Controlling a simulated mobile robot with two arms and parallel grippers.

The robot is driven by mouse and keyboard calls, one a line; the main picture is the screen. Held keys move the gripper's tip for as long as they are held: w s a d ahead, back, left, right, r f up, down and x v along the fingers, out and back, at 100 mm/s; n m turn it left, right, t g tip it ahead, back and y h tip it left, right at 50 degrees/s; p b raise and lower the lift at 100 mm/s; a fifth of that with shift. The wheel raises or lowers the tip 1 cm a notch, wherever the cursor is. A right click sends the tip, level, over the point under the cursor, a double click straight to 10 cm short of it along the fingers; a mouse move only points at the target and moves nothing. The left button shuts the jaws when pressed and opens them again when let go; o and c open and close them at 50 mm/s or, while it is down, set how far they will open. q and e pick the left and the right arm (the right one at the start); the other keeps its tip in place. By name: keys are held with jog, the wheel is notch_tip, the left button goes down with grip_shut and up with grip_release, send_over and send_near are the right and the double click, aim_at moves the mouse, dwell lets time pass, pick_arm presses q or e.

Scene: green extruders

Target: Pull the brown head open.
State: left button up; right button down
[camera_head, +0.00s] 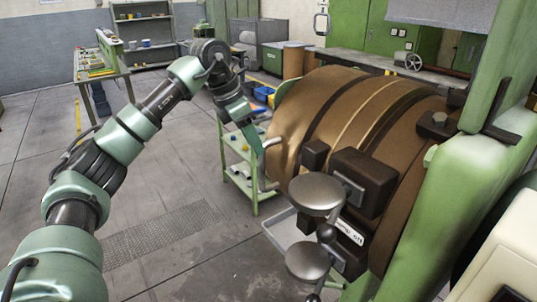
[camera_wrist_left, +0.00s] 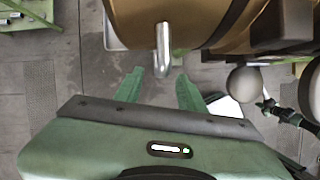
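The brown head (camera_head: 330,110) is a large, rounded, bronze-brown drum on the green machine, banded by darker rings. In the left wrist view its curved side (camera_wrist_left: 180,20) fills the top. A bent silver handle (camera_wrist_left: 163,45) sticks out from it towards my gripper; in the head view the handle (camera_head: 272,143) is mostly hidden. My left gripper (camera_wrist_left: 160,75) is open, its two green fingers spread. The handle's end appears between the fingertips, with gaps on both sides; depth is hard to judge. In the head view my left gripper (camera_head: 257,148) is at the head's left edge. My right gripper is not in view.
Dark blocks and round metal knobs (camera_head: 316,192) jut from the machine's front. A green shelf trolley (camera_head: 237,180) stands behind my left gripper. A workbench (camera_head: 103,60) and shelving (camera_head: 143,32) are at the back left. The grey floor at left is clear.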

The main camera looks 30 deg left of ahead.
aim_at(262, 159)
pick_arm(q)
jog(key=x, duration=0.2)
jog(key=p+x, duration=0.1)
jog(key=x, duration=0.2)
jog(key=shift+s+d+f+p, duration=0.15)
jog(key=shift+f+p, duration=0.25)
jog(key=shift+w+f, duration=0.25)
jog(key=shift+f, duration=0.15)
jog(key=shift+s, duration=0.15)
jog(key=c, duration=0.8)
grip_shut()
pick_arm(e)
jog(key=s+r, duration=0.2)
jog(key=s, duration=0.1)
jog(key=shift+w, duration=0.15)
